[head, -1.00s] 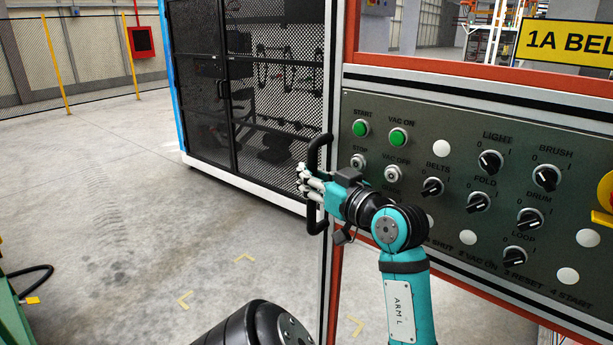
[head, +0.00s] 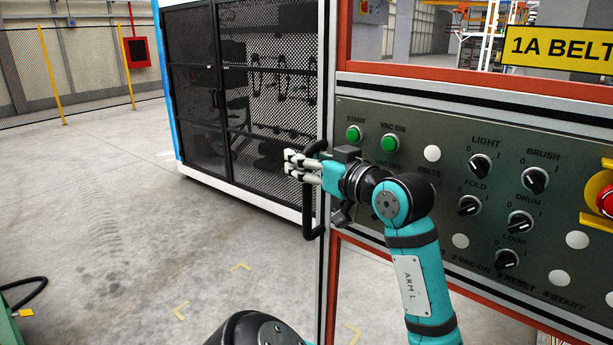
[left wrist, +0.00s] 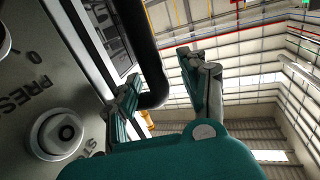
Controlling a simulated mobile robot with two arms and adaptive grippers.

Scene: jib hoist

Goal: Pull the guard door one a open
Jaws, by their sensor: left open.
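A black bar handle (head: 313,220) stands upright at the left edge of the red-framed control front. It also shows in the left wrist view (left wrist: 140,40), where its bent end lies between the two finger lines. My left gripper (head: 297,165) is open at the upper part of the handle, its fingers pointing left across it. In the left wrist view my left gripper (left wrist: 160,95) has its fingers apart on either side of the bar. I cannot tell whether they touch it. The door that the handle belongs to is not clear. My right gripper is out of view.
A control panel (head: 450,185) with knobs and buttons lies close behind my left arm. A black mesh cage (head: 275,90) stands behind the handle. Open concrete floor (head: 110,220) spreads to the left. A yellow sign (head: 560,47) is at upper right.

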